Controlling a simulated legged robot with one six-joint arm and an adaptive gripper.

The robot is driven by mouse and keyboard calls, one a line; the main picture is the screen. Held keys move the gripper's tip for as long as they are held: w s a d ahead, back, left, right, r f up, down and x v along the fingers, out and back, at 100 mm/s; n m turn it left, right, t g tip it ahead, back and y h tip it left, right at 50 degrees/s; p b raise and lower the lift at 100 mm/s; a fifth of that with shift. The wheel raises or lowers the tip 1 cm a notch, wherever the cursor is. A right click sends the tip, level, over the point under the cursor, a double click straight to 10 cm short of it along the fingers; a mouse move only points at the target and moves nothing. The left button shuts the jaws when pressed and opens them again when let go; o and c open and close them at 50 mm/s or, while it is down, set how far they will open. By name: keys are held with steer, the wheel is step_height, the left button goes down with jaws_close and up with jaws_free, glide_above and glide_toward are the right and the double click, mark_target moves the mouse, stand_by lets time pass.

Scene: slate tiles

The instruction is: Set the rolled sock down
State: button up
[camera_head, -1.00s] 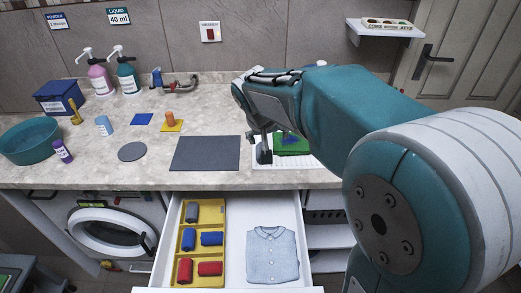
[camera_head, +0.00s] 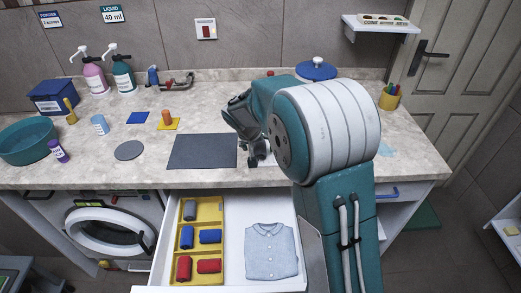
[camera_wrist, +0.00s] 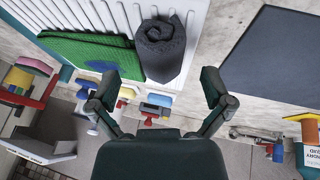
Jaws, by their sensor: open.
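A charcoal rolled sock (camera_wrist: 163,48) rests on a white ribbed board (camera_wrist: 198,20) in the wrist view, beside a folded green cloth (camera_wrist: 92,50). My gripper (camera_wrist: 158,85) is open, its two fingers apart, with the sock beyond the gap between them. No finger appears to touch the sock. In the head view my gripper (camera_head: 254,150) is over the counter, right of the dark grey mat (camera_head: 202,151). My arm hides most of the board and the cloth there.
The open drawer below holds a yellow organizer (camera_head: 194,269) with grey, blue and red rolled socks and one empty compartment at upper right, beside a folded blue shirt (camera_head: 271,252). The dark mat is bare. A blue-lidded pot (camera_head: 316,69) stands behind my arm.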

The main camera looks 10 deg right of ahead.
mark_target(259, 146)
steer(key=shift+x, duration=1.55)
steer(key=c, duration=0.8)
steer(key=shift+r, duration=0.15)
